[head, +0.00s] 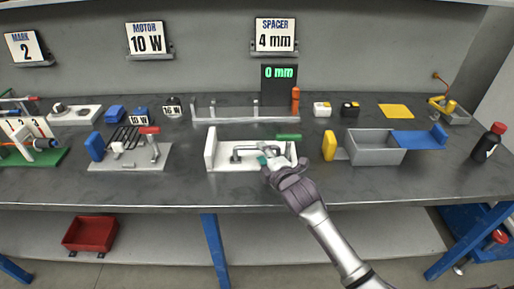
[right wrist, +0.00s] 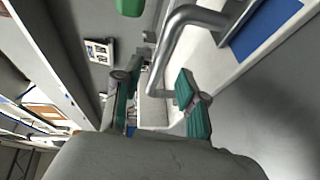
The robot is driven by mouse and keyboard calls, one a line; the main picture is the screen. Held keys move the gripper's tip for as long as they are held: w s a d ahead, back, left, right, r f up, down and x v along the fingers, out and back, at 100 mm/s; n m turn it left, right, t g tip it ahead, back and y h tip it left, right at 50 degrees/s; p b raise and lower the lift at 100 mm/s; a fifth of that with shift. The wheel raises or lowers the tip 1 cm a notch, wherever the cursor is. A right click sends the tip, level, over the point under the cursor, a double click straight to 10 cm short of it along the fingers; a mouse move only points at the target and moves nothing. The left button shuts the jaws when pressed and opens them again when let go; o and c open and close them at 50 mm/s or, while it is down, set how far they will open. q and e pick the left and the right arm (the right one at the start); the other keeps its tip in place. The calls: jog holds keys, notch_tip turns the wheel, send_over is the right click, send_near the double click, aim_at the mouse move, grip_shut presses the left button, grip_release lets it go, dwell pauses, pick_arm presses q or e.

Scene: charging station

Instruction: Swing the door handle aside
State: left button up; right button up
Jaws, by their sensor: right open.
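The door handle is a bent grey metal bar (head: 240,152) on a white fixture (head: 210,148) in the middle of the bench. In the right wrist view the bar (right wrist: 176,32) bends down, and its end appears between the finger pads. My right gripper (head: 268,158) is at the right part of the handle, over the fixture's front. Its green-padded fingers stand apart on either side of the bar end in the right wrist view (right wrist: 157,82). I cannot tell whether either pad touches the bar. My left gripper is not in view.
A green grip (head: 288,136) lies just behind my gripper. A yellow block (head: 329,146) and a grey bin (head: 375,155) stand to the right. A plate with a red-handled clamp (head: 149,130) is on the left. The bench front (head: 250,193) is clear apart from my arm.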

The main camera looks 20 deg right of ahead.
aim_at(257, 148)
jog(key=x, duration=0.4)
jog(key=shift+w, duration=0.1)
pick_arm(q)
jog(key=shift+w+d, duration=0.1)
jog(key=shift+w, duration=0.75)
pick_arm(e)
grip_shut()
